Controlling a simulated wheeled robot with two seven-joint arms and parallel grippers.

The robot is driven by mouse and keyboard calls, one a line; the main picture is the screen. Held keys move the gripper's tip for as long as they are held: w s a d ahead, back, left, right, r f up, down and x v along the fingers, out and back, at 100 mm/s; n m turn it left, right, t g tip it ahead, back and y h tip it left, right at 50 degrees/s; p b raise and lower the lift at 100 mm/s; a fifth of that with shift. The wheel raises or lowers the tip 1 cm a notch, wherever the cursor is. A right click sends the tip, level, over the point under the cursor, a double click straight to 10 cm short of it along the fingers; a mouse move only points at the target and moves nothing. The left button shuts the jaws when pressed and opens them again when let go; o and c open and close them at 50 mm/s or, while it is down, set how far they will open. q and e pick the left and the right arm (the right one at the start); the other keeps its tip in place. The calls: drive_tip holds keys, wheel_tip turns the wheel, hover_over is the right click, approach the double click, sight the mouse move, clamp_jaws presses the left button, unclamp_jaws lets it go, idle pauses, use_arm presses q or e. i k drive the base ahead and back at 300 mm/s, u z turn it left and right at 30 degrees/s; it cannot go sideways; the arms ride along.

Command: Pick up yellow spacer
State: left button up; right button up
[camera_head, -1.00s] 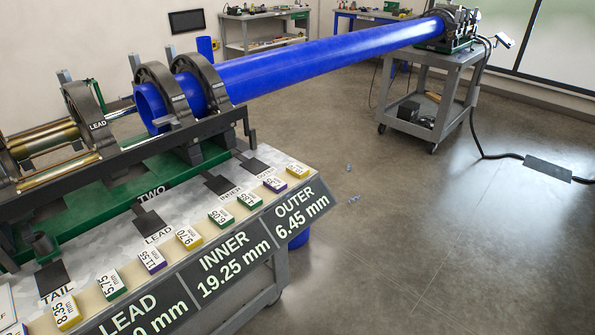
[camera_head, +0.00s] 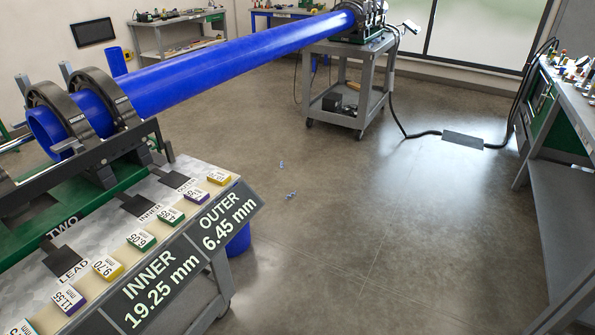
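Two yellow spacers show on the cart's front ledge. One yellow spacer (camera_head: 219,178) lies at the far right end, near the OUTER label. Another yellow spacer marked 9.70 (camera_head: 108,268) lies nearer, by the LEAD pad. Between and beside them are green spacers (camera_head: 171,217) and (camera_head: 141,241) and purple spacers (camera_head: 196,194) and (camera_head: 68,300). Neither of my grippers is in view.
The cart (camera_head: 205,287) carries clamp rings (camera_head: 108,97) around a long blue pipe (camera_head: 230,55). The pipe's far end rests at a grey wheeled cart (camera_head: 345,88). A workbench (camera_head: 560,130) stands at right. The floor between is open, with small blue bits (camera_head: 291,195) and a cable.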

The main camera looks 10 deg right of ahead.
sight(221, 177)
drive_tip(key=z, duration=1.3)
drive_tip(key=i, duration=2.9)
drive_tip(key=u, duration=3.05)
